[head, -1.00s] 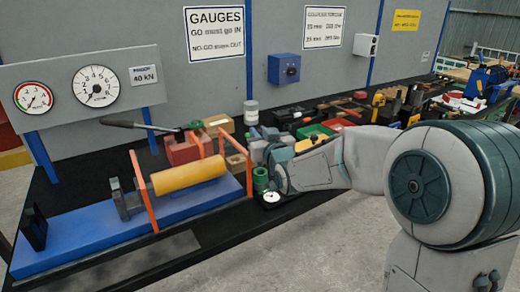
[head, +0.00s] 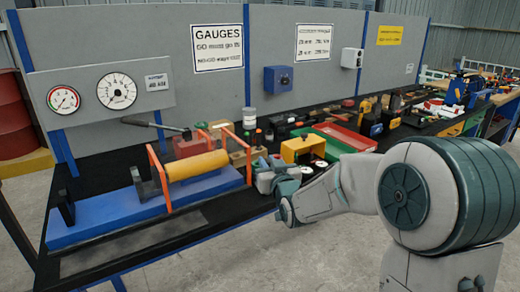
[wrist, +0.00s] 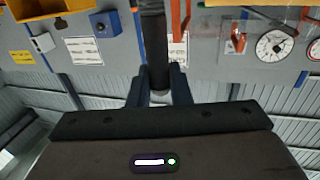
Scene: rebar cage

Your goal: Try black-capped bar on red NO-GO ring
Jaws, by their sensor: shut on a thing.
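My gripper (head: 268,180) is over the front edge of the bench, just right of the orange-framed press. In the wrist view, its two fingers (wrist: 163,80) are shut on a dark bar (wrist: 154,40). The bar runs from between the fingers to the top edge of the picture. Its far end is out of that view, and I cannot make out a black cap. In the head view I cannot tell the bar apart from the gripper. I cannot make out the red NO-GO ring in either view.
The press with a yellow cylinder (head: 197,166) stands on a blue base (head: 120,212) left of my gripper. A yellow box (head: 296,149) and white round dials (head: 318,164) are close on the right. A GAUGES sign (head: 218,47) hangs behind. Floor is clear in front.

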